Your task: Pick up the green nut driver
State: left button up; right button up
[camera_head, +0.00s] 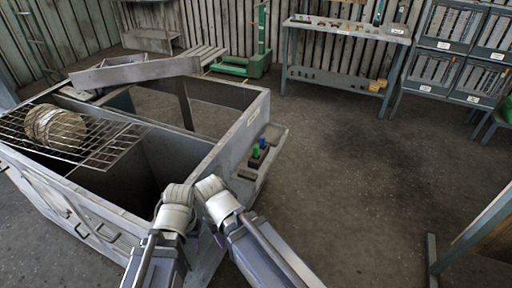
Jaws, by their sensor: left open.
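The green nut driver (256,151) stands upright, handle up, in a small dark holder on the side ledge (275,141) of the grey blower housing (232,135). A blue-handled tool (262,143) stands right beside it. My left gripper (178,193) is at the near edge of the housing, below and left of the green driver and apart from it. It is open and holds nothing that I can see; its jaws are small and hard to make out. My right arm's pale end (211,187) is close beside it, nearer the driver. Its jaws cannot be made out.
A wire rack (98,150) with a round ribbed part (56,128) lies across the housing's left side. A loose metal panel (135,70) rests at its back. A workbench (345,29) and drawer cabinets (463,50) stand behind. The floor right of the housing is clear.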

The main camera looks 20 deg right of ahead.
aim_at(255, 148)
jog(key=i+l+u, duration=0.1)
jog(key=i+l, duration=0.3)
jog(key=i+l+u, duration=0.15)
jog(key=i+l, duration=0.2)
jog(key=l, duration=0.2)
jog(key=i+l+u, duration=0.1)
jog(key=i+l, duration=0.25)
jog(key=l, duration=0.2)
